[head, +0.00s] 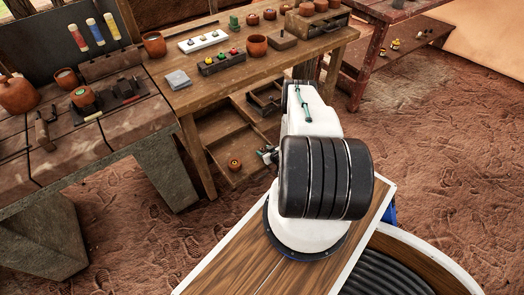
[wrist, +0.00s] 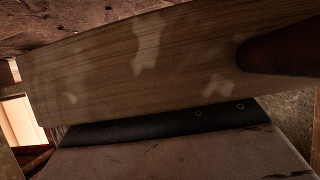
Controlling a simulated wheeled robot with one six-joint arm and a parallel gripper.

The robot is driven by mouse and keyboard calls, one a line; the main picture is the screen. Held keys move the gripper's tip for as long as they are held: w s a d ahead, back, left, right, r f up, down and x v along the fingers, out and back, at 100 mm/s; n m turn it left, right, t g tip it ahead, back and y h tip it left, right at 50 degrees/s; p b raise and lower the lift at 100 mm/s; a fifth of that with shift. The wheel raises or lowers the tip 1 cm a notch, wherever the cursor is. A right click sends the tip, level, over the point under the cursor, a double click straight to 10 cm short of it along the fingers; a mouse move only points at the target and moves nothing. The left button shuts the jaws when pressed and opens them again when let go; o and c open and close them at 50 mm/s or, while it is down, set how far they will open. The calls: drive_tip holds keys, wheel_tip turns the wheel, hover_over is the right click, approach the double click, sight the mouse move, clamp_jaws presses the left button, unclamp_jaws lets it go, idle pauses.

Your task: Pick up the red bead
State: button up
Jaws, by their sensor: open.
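A small red bead (head: 234,51) appears to sit at the right end of a dark block (head: 222,64) on the wooden table, beside a green and a yellow one. It is too small to tell its exact shape. My gripper (head: 267,155) is low beside the table's open lower shelf, well below and apart from the bead. My own arm partly hides it. It is open, with nothing seen in it. The wrist view shows a close wooden board (wrist: 130,70) and no bead.
The wooden table (head: 270,65) also bears a white tray (head: 205,41), a grey block (head: 178,80) and clay pots (head: 257,45). A small clay pot (head: 235,164) stands on the lower shelf. A workbench with tools stands left. The dirt floor is clear to the right.

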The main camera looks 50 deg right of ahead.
drive_tip(key=c, duration=1)
drive_tip(key=shift+c, duration=0.2)
